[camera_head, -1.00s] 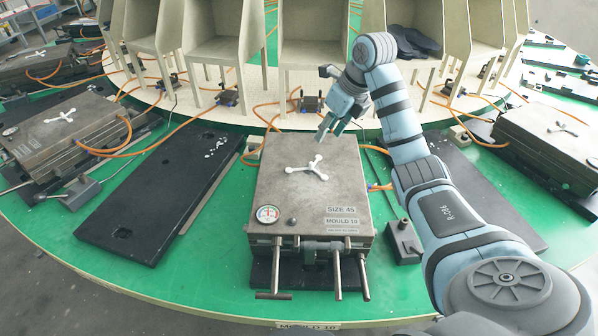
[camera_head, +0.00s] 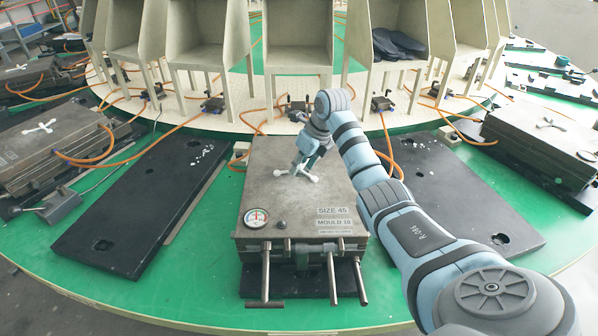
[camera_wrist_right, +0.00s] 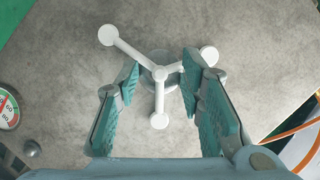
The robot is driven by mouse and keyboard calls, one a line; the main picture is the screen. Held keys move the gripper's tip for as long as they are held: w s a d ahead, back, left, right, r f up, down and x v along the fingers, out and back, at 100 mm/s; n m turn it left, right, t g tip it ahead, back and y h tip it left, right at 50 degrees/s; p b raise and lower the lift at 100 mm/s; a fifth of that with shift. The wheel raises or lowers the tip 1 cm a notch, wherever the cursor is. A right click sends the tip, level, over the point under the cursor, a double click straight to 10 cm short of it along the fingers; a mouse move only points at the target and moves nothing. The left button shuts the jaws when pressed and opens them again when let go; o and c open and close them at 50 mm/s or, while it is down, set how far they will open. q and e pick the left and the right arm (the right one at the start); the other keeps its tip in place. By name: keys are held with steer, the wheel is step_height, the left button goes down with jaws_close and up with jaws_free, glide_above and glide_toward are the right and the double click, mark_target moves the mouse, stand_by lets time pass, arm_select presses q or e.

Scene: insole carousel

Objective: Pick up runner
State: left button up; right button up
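The runner (camera_head: 312,177) is a white three-armed piece with round ends. It lies on top of the grey closed mould (camera_head: 268,194) marked "SIZE 45, MOULD 10". My right gripper (camera_head: 298,166) is right over it and partly covers it in the head view. In the right wrist view, the runner (camera_wrist_right: 131,51) shows with its hub between the two teal fingers of the open right gripper (camera_wrist_right: 160,68). One finger is on each side of the hub, with visible gaps. My left gripper is not in view.
Other moulds with white runners stand at the left (camera_head: 38,150) and right (camera_head: 545,140). Black plates lie on both sides of the middle mould. Orange hoses (camera_head: 395,160) run behind it. A gauge (camera_head: 256,218) and front handles stick out. Beige booths (camera_head: 298,40) stand behind.

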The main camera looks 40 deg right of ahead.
steer(key=c, duration=0.8)
steer(key=shift+r, duration=0.1)
